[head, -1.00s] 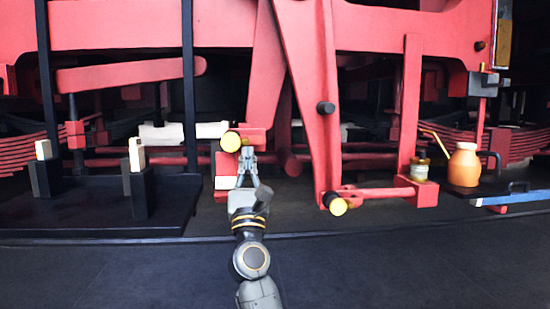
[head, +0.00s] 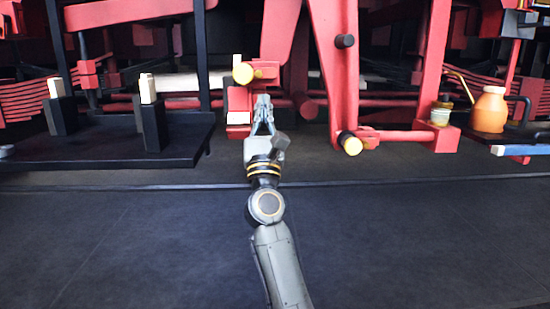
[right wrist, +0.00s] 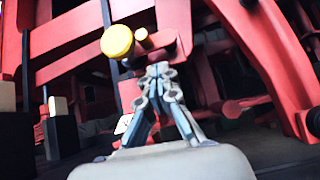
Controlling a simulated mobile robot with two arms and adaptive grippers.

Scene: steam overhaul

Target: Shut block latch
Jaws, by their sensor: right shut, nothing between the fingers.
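A red block (head: 238,100) stands at the middle of the locomotive's side, with a pale strip low on it. In the right wrist view, the large yellow end (right wrist: 117,41) and a red plate (right wrist: 168,49) are close ahead. I cannot tell which part is the latch. My right gripper (head: 262,98) is shut and empty, just below and right of the yellow ends. Its fingertips (right wrist: 160,69) overlap the red plate's lower edge; contact cannot be told. My left gripper is out of view.
A black bench (head: 95,152) with upright black posts stands at left. An orange jug (head: 490,110) and a small jar (head: 441,112) stand farther right. The floor in front is clear.

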